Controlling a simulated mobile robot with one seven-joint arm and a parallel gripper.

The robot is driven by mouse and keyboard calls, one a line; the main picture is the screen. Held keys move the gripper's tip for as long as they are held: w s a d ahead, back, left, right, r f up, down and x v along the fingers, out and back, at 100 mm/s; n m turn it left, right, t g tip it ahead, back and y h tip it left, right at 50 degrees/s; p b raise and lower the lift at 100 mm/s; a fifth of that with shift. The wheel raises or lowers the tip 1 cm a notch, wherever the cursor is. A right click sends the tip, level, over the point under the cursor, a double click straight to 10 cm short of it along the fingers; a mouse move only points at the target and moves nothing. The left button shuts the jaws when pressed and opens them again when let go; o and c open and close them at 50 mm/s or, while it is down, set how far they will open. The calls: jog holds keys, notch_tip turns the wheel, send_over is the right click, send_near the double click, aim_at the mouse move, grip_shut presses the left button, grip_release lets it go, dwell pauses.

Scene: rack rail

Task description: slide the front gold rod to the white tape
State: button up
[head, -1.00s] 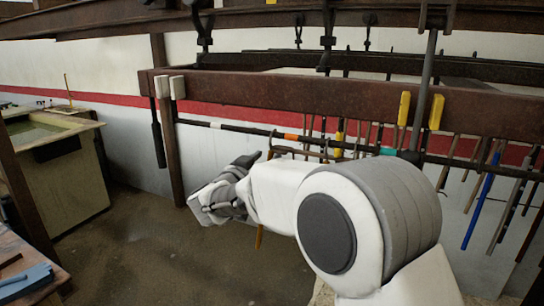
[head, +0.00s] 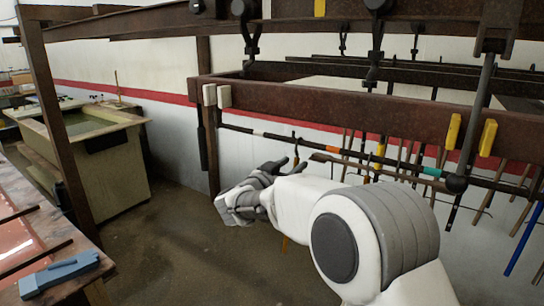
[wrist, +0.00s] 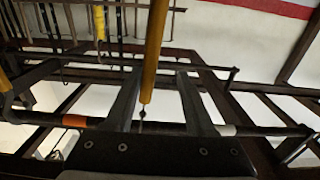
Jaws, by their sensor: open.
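The front gold rod (wrist: 154,50) hangs from the dark rail (wrist: 180,129) by a thin hook. In the head view my arm hides most of it; its lower part (head: 285,244) shows below. The white tape (head: 258,134) is a band on the rail, left of the rod's hook; it also shows in the wrist view (wrist: 226,130). An orange band (head: 345,153) lies on the other side. My gripper (head: 284,166) is open just below the rail. In the wrist view its fingers (wrist: 160,80) stand either side of the rod, with visible gaps.
A rusty beam (head: 350,107) with pale blocks (head: 217,96) runs above the rail. More rods, including another gold one (head: 379,151), hang to the right and behind.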

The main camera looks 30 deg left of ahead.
jog(key=a+p, duration=0.4)
jog(key=a, duration=0.2)
jog(key=shift+w+a, duration=0.2)
jog(key=shift+w, duration=0.05)
jog(key=shift+a, duration=0.1)
dwell(0.5)
jog(key=shift+w+a+p, duration=0.15)
jog(key=shift+a+p, duration=1.45)
jog(key=shift+p, duration=0.05)
dwell(0.6)
